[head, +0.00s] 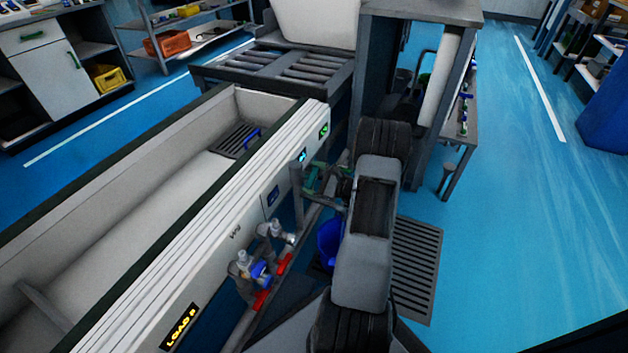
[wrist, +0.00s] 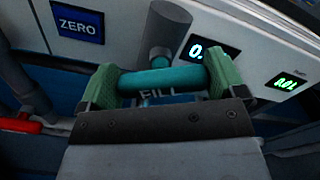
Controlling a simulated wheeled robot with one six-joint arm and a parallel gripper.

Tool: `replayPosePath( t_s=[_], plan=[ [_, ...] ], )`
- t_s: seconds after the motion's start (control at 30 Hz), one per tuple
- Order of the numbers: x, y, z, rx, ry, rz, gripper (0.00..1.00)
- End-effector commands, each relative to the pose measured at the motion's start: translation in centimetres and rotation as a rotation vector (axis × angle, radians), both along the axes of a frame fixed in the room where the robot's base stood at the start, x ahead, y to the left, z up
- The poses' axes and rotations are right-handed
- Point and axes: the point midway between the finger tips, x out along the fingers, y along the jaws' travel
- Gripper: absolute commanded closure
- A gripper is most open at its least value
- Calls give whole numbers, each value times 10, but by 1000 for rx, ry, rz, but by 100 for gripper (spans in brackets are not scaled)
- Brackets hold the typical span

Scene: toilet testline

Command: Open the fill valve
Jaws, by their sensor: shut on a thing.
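The fill valve's teal handle (wrist: 160,80) lies crosswise in the wrist view, below a grey vertical pipe (wrist: 167,28). My gripper (wrist: 163,82) has a green fingertip at each end of the handle and is shut on it. The letters FILL show just below the handle, partly covered by my gripper. In the head view my gripper (head: 314,180) is at the front panel of the long tank, beside a grey upright pipe (head: 297,195). My arm hides part of the valve area there.
Red-handled valves (head: 262,300) sit on pipes along the tank (head: 130,262) front, left of my gripper. A blue bucket (head: 329,240) stands beside my arm. A ZERO label (wrist: 79,22) and lit displays (wrist: 286,82) are near the handle.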

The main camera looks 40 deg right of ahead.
Motion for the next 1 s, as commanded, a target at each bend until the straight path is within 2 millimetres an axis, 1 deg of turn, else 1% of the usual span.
replayPosePath(
  t_s=[0.2, 0.43, 0.7, 1.0],
  plan=[
    [0, 0, -2, -125, -68, 0, 34],
    [0, 0, -1, -209, -113, 0, 34],
    [0, 0, 0, -248, -133, 0, 34],
    [0, -1, 0, -250, -135, -1, 34]
  ],
)
